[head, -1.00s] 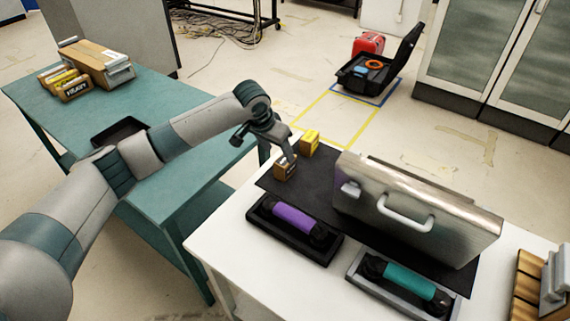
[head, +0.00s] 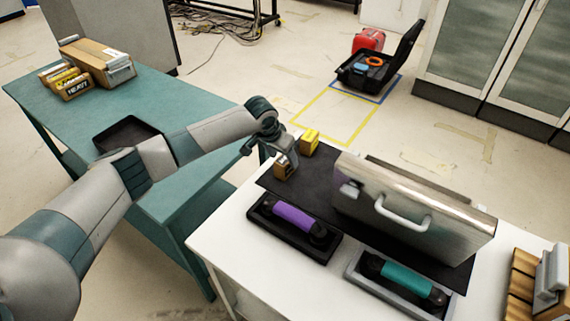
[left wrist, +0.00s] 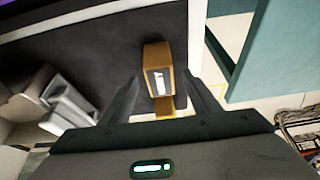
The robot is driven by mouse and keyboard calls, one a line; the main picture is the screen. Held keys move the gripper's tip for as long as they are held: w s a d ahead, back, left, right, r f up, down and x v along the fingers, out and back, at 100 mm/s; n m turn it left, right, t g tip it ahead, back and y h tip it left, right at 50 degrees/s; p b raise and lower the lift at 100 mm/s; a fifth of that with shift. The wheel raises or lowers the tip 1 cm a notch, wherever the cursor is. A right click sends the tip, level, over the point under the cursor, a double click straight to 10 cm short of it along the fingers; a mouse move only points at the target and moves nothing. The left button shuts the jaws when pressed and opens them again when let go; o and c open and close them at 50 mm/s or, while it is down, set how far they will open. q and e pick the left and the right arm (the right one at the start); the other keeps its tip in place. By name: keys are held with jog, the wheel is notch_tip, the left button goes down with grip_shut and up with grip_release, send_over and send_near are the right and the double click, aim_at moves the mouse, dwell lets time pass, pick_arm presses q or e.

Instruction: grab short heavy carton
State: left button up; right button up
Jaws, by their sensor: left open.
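A small brown carton (head: 283,171) with a pale label stands upright on the black mat (head: 365,237), near its far left corner. In the left wrist view the carton (left wrist: 157,68) shows between my two fingers, with a gap on each side. My left gripper (head: 286,157) is open and close above and around the carton, partly hiding it in the head view. A small yellow carton (head: 309,142) stands just behind it; in the left wrist view a yellow-brown piece (left wrist: 164,105) shows below the brown carton. My right gripper is out of view.
A large silver case (head: 410,205) stands right of the cartons. A purple-handled tool (head: 292,218) and a teal-handled tool (head: 402,280) lie in trays in front. The teal table (head: 190,125) at left holds a dark tray and several cartons, some labelled HEAVY.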

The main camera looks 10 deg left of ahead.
pick_arm(q)
jog(key=shift+p+x, duration=0.3)
jog(key=shift+x, duration=1.2)
jog(key=shift+w, duration=0.1)
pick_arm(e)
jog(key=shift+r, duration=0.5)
pick_arm(q)
jog(key=shift+c, duration=0.3)
jog(key=shift+r, duration=0.1)
jog(key=c, duration=1.4)
jog(key=shift+o, duration=0.2)
jog(key=shift+r, duration=0.15)
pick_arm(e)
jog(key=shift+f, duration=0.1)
